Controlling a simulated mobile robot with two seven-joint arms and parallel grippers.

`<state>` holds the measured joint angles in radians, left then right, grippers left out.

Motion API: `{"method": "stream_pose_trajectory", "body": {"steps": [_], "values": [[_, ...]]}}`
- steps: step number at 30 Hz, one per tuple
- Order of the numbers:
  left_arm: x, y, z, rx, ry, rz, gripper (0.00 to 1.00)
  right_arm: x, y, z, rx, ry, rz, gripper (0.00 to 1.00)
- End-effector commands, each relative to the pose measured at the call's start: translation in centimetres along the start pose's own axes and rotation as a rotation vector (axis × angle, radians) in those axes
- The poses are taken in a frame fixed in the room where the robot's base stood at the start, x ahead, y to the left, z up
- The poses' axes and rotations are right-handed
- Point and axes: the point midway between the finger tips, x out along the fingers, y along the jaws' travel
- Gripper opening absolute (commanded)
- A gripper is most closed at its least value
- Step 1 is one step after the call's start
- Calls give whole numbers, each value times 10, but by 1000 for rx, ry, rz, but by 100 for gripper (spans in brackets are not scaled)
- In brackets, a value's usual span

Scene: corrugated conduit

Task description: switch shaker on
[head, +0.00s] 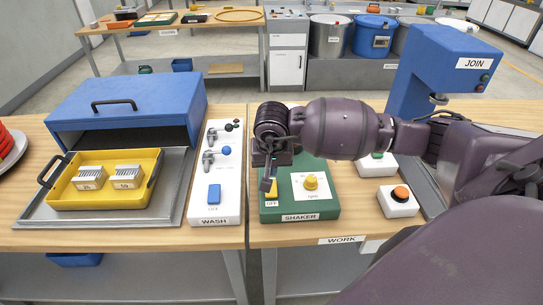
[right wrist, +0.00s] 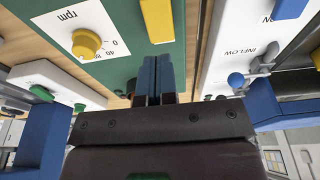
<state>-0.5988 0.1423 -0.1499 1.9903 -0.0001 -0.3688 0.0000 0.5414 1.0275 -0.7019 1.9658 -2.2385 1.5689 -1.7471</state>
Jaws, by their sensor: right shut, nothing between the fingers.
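The green shaker box (head: 298,211) with its SHAKER label stands on the work table. Its yellow rocker switch (head: 272,195) is at the left of its top, with an OFF label below it. A yellow rpm knob (head: 311,183) sits to the right on a white dial. In the right wrist view the switch (right wrist: 157,20) lies just beyond the fingertips and the knob (right wrist: 87,43) is to the left. My right gripper (head: 267,182) is shut and empty, pointing down at the switch; I cannot tell if it touches. My left gripper is not in view.
A white WASH panel (head: 225,166) with taps and a blue switch stands left of the shaker. White button boxes, one with an orange button (head: 400,193), are at its right. A blue JOIN press (head: 431,75) is behind. A yellow tray (head: 105,198) sits far left.

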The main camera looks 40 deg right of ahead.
Motion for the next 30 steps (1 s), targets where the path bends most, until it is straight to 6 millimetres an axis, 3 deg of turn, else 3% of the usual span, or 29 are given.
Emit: {"method": "stream_pose_trajectory", "body": {"steps": [6, 12, 30], "values": [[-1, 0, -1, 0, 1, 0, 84, 34, 0, 1, 2, -3, -1, 0], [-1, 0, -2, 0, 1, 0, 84, 51, 0, 0, 1, -1, 0, 0], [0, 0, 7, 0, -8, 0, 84, 60, 0, -2, 0, -32, 2, 0]]}}
